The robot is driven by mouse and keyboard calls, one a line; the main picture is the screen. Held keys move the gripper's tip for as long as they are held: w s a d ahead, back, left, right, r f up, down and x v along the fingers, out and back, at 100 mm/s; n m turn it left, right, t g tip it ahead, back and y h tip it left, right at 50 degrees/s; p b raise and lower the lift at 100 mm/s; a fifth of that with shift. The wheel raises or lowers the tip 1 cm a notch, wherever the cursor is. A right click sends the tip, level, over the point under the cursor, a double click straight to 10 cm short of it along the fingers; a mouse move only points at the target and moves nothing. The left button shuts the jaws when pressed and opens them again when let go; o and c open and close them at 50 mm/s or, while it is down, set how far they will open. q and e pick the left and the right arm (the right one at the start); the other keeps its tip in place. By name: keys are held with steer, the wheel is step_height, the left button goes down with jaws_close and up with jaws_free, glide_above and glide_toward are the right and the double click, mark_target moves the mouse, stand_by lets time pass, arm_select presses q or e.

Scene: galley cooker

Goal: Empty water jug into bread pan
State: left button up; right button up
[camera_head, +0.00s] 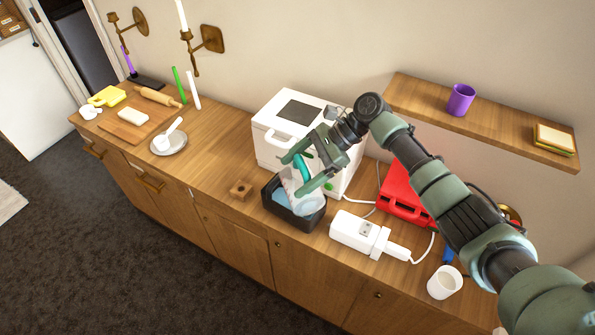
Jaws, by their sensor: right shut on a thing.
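The water jug (292,182) is clear with a teal handle. My right gripper (292,170) is shut on it and holds it over the bread pan. The jug looks tilted, but the fingers hide part of it, and I cannot tell how much water is in it. The bread pan (308,222) is a dark rectangular tin on the wooden counter, in front of the white bread machine. Light blue water shows inside the pan, below the jug. My left gripper is not in view.
The white bread machine (275,150) stands just behind the pan. A white mixer-like appliance (352,232), a red appliance (398,203) and a white cup (444,283) are to the right. A shelf (420,98) juts out above.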

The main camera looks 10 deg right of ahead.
steer(key=shift+w, duration=0.15)
stand_by(0.4)
steer(key=shift+w+a+f+g, duration=0.1)
steer(key=shift+w+g, duration=0.15)
steer(key=shift+g, duration=0.05)
stand_by(1.3)
